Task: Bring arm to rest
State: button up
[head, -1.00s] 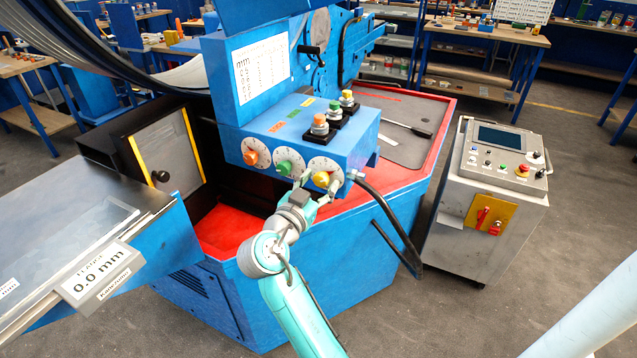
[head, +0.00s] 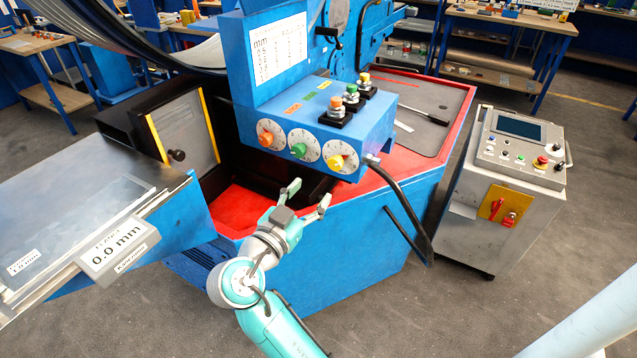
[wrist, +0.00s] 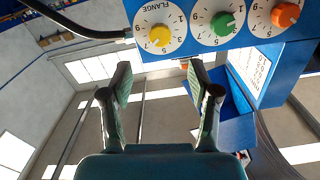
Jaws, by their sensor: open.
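My gripper (head: 308,197) is open and empty. In the head view it is just below and in front of the blue control box (head: 330,118), apart from it. The box front bears an orange dial (head: 267,136), a green dial (head: 301,149) and a yellow dial (head: 337,162). In the wrist view the gripper's two fingers (wrist: 158,88) are spread, with the yellow dial (wrist: 160,37), green dial (wrist: 223,23) and orange dial (wrist: 285,14) beyond them near the top edge. Nothing is between the fingers.
A black cable (head: 405,205) hangs from the control box's right side. A grey control cabinet (head: 500,190) stands to the right. A metal table (head: 80,200) with a 0.0 mm display (head: 117,247) is at the left. Grey floor (head: 400,310) in front is clear.

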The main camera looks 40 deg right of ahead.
jog(key=shift+s+a, duration=0.2)
jog(key=shift+a, duration=0.3)
jog(key=shift+f, duration=0.1)
notch_tip(320, 180, down, 13)
jog(key=s+a+n+t+y, duration=0.1)
jog(key=s+n+t+y, duration=0.3)
jog(key=n, duration=0.5)
jog(key=s+a+f+n+t+y, duration=0.3)
jog(key=s+a+f+n+y, duration=0.25)
jog(key=s+f+y, duration=0.35)
jog(key=s+a+f+n+y, duration=0.2)
jog(key=s+a+n+y, duration=0.15)
jog(key=s, duration=0.85)
jog(key=s+a+r+m+t, duration=0.1)
jog(key=s+a+r+m, duration=0.1)
jog(key=s+r, duration=0.5)
jog(key=s, duration=0.3)
jog(key=shift+s+r+t, duration=0.2)
jog(key=shift+s+t, duration=0.1)
jog(key=shift+s, duration=0.05)
